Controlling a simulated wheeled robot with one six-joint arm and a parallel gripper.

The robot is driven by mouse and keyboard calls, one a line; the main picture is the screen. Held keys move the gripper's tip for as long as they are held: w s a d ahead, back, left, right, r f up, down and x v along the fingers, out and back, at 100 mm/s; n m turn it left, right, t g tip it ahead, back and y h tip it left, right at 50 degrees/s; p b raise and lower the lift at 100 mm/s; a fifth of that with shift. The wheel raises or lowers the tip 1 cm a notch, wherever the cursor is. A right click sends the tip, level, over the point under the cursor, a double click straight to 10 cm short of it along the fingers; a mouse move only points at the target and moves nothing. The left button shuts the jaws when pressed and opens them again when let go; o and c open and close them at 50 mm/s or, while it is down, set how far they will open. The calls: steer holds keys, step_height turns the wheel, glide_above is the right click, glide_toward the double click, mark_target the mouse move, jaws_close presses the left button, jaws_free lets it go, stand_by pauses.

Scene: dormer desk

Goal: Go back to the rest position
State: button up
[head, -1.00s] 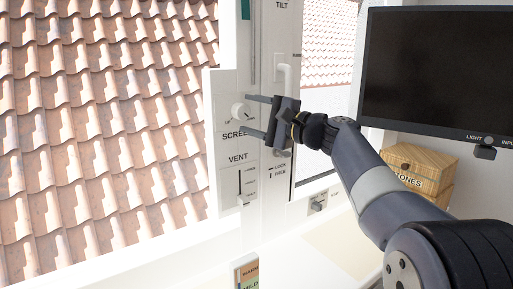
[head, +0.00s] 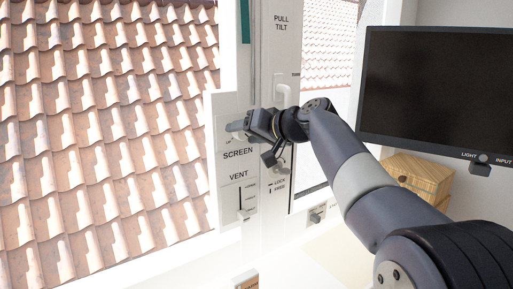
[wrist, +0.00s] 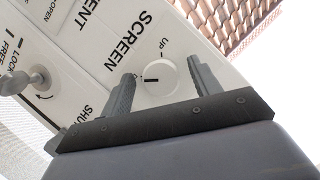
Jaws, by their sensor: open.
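My gripper (head: 251,141) is open and empty in front of the white window panel (head: 229,108), near the SCREEN label. In the wrist view, its two grey fingers (wrist: 163,82) stand apart, with the round white SCREEN knob (wrist: 161,76) showing between them. The knob's black mark points left, away from the UP mark. I see no finger closed on the knob, though the exact gap is hard to judge. In the head view my gripper covers most or all of the knob.
The VENT slider (head: 242,214) is below the gripper. A white handle (head: 285,93) is on the window frame close by. A silver latch (wrist: 25,80) shows in the wrist view. A dark monitor (head: 440,85) and wooden box (head: 420,175) stand right. Roof tiles (head: 100,120) lie outside.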

steer(key=n+h, duration=0.1)
steer(key=n, duration=0.1)
steer(key=n+t+h, duration=0.1)
steer(key=n, duration=0.1)
steer(key=shift+s+a+r+t+h+p, duration=0.1)
steer(key=shift+a+t+h+p, duration=0.05)
steer(key=shift+t+h+p, duration=0.2)
steer(key=n+t+h, duration=0.1)
steer(key=n, duration=0.2)
steer(key=shift+h, duration=0.35)
